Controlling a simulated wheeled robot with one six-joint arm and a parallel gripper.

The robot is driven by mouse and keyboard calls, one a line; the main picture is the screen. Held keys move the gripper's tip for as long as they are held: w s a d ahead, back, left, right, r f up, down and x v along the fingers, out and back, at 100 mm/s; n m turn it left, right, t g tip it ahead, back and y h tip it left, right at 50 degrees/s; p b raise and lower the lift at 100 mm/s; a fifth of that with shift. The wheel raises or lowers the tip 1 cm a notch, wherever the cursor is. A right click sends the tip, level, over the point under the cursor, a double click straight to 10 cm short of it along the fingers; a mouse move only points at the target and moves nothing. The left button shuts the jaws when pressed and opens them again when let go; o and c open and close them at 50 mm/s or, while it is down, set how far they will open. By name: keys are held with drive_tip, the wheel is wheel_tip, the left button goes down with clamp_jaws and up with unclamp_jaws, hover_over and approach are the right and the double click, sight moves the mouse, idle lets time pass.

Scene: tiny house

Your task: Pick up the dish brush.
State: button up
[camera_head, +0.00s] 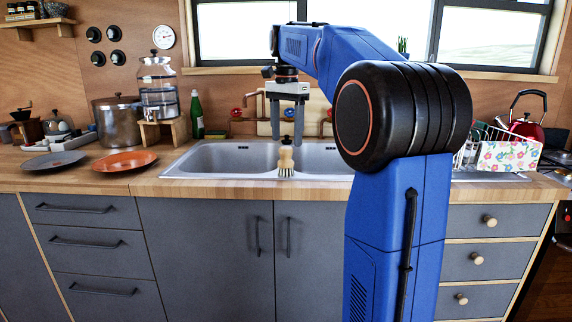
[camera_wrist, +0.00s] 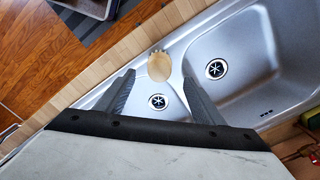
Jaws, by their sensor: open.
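The dish brush (camera_head: 286,159) is a small pale wooden brush with dark bristles at its lower end. It appears upright at the front edge of the sink, near the divider between the two bowls. In the wrist view the dish brush (camera_wrist: 159,66) shows as a tan shape ahead, between the fingertips in the picture. My gripper (camera_head: 286,139) points down over the sink, open and empty. Its two fingers appear on either side of the brush's top in the head view; contact cannot be told. Both fingers also show in the wrist view.
The steel double sink (camera_head: 225,157) is set in a wooden counter (camera_head: 180,187). An orange plate (camera_head: 124,161), a grey plate (camera_head: 54,160) and a green bottle (camera_head: 197,115) stand to the left. A dish rack (camera_head: 478,148) and a red kettle (camera_head: 525,127) stand to the right.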

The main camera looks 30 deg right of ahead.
sight(286, 154)
drive_tip(key=shift+s+a+f, duration=0.1)
drive_tip(key=shift+f, duration=1.55)
drive_tip(key=shift+s+a+f, duration=0.1)
drive_tip(key=shift+f, duration=1.5)
drive_tip(key=c, duration=1.1)
